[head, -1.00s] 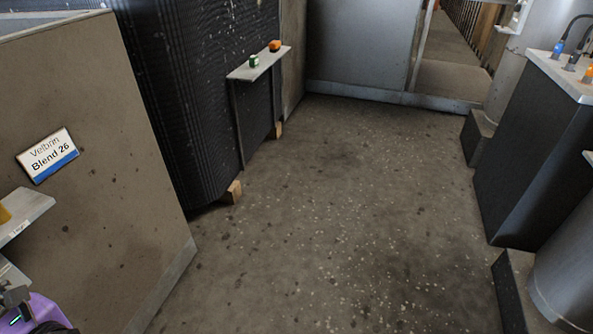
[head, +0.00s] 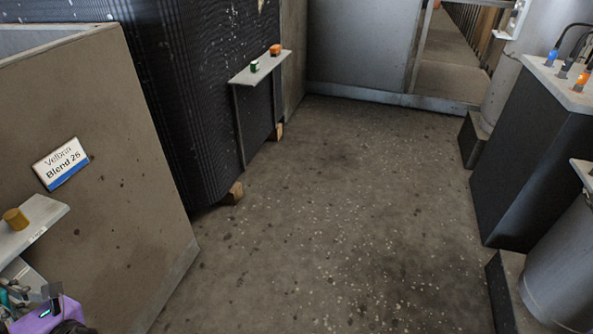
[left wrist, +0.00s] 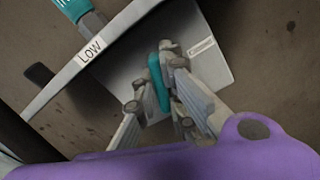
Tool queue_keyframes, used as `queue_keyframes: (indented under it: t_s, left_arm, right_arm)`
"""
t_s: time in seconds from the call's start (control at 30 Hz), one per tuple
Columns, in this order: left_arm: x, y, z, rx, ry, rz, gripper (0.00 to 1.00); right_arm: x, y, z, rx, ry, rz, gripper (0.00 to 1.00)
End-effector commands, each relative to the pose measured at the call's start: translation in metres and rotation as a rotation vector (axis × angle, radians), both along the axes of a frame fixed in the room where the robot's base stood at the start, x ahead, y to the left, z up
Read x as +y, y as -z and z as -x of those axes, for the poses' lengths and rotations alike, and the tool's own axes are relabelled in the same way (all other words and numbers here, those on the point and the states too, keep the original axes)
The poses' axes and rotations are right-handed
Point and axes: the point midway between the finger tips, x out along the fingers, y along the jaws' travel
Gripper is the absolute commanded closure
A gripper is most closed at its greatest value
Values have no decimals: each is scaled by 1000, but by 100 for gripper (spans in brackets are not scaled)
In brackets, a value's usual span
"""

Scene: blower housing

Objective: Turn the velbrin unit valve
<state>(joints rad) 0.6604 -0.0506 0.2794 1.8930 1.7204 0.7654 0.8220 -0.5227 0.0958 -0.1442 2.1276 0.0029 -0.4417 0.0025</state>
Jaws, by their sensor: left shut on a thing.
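The sign reading "Velbrin Blend 26" (head: 61,164) is on the brown panel at the left of the head view. Below it, a grey shelf (head: 50,212) carries a yellow-brown knob (head: 15,219). My left gripper (left wrist: 162,88) is shut on a teal handle (left wrist: 158,82) in the left wrist view. The handle is narrow, stands between the fingers and is partly hidden by them. A second teal piece (left wrist: 70,8) is at the top left, by a ledge labelled "LOW" (left wrist: 92,49). In the head view only my purple left wrist part shows clearly, at the bottom left. My right gripper is not in view.
A dark ribbed unit (head: 165,90) with a small shelf (head: 258,68) holding a green and an orange knob stands behind the brown panel. A dark cabinet (head: 530,165) and a grey cylinder (head: 565,270) are at the right. The speckled floor (head: 320,220) between is clear.

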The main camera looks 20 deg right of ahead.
Motion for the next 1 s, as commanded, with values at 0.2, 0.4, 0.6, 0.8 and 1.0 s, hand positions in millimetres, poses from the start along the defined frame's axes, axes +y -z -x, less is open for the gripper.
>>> queue_keyframes:
  t_s: [0.2,0.4,0.6,0.8,1.0]
  left_arm:
    - [-1,-6,-1,155,1,-132,100]
    - [-1,-6,-1,300,1,-256,100]
    - [-1,-5,-2,445,2,-379,100]
    - [-1,-3,-2,587,1,-501,100]
    - [-1,-2,-2,713,0,-610,100]
  right_arm:
    - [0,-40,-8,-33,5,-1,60]
    - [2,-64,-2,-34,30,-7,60]
    - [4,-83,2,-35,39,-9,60]
    - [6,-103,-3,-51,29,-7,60]
    - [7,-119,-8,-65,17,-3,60]
